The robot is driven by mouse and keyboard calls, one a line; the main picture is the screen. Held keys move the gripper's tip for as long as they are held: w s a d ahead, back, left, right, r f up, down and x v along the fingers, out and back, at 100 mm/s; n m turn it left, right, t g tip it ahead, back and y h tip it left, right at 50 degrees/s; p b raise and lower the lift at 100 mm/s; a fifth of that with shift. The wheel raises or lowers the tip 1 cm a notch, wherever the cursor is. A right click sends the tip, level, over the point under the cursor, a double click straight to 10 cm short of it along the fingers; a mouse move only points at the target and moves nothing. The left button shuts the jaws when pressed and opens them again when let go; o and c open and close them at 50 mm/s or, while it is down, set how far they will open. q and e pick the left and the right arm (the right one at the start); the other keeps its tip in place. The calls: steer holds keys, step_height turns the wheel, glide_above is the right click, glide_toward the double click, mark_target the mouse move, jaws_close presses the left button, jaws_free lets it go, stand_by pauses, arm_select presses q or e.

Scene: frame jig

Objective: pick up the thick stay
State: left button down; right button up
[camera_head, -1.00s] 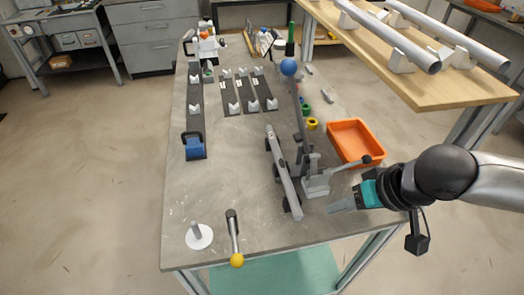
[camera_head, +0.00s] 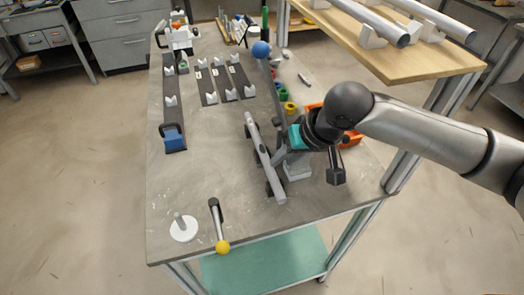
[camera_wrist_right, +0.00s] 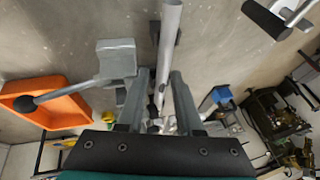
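A long grey tube, which I take to be the thick stay (camera_head: 262,155), lies on dark supports along the middle of the grey table. It also shows in the right wrist view (camera_wrist_right: 170,35), running in line between the two fingers. My right gripper (camera_head: 277,157) is at the tube's right side in the head view, its tips partly hidden by the arm. In the wrist view the right gripper (camera_wrist_right: 160,76) is open, one finger on each side of the tube. I cannot tell whether they touch it. My left gripper is not in view.
A grey toggle clamp (camera_wrist_right: 117,58) stands close beside the tube. An orange bin (camera_wrist_right: 45,100) is beyond it. A yellow-ended lever (camera_head: 222,246) and a white disc with a post (camera_head: 184,228) are near the table's front edge. Larger tubes (camera_head: 373,22) rest on the wooden bench.

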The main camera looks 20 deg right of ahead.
mark_target(262, 151)
steer(key=x, duration=0.2)
steer(key=b+x, duration=0.1)
steer(key=x, duration=0.2)
steer(key=shift+w+a, duration=0.35)
steer(key=shift+w, duration=0.15)
jaws_close()
